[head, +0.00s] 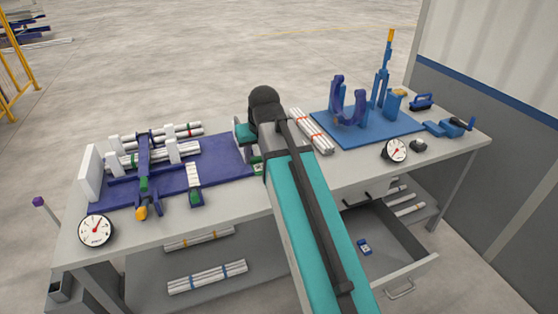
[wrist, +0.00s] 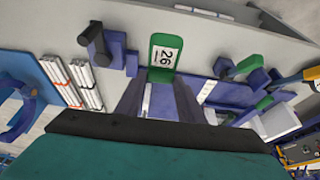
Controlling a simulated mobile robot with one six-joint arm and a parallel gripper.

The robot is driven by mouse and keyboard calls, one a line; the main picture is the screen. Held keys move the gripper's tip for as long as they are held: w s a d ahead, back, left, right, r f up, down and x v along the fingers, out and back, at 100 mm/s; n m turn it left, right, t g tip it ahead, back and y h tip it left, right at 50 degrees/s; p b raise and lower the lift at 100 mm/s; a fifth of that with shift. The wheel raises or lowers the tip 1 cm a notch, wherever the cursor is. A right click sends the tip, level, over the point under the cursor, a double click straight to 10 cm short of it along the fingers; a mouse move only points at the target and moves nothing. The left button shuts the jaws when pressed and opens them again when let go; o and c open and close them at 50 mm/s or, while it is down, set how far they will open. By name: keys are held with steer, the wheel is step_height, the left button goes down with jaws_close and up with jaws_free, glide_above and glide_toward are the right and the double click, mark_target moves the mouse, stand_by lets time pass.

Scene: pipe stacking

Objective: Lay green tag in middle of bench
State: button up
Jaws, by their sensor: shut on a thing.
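The green tag (wrist: 165,54) with a white label reading "26" shows upright in the wrist view, at the tips of my gripper (wrist: 160,78). My gripper is shut on the tag's near end. In the head view a bit of the green tag (head: 257,168) shows just left of my teal arm, by the right end of the blue mat. My arm hides most of the gripper there. The grey bench (head: 240,209) lies under it; whether the tag touches the bench top, I cannot tell.
A blue mat (head: 226,160) with a pipe rack and white pipes fills the bench's left. A pipe bundle (head: 311,130) and blue board (head: 345,132) with fixtures are to the right. Gauges (head: 96,230) stand near the front. An open drawer (head: 385,250) holds a blue tag (head: 364,246).

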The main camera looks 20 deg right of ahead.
steer(key=a+f+b, duration=0.1)
steer(key=f+b, duration=0.3)
steer(key=b, duration=0.1)
steer(key=a+f+b, duration=0.2)
steer(key=f+b, duration=0.3)
steer(key=a+f+b, duration=0.2)
steer(key=f+b, duration=0.3)
steer(key=shift+w, duration=0.2)
steer(key=shift+f+b, duration=0.75)
steer(key=shift+b, duration=0.15)
steer(key=shift+s, duration=0.1)
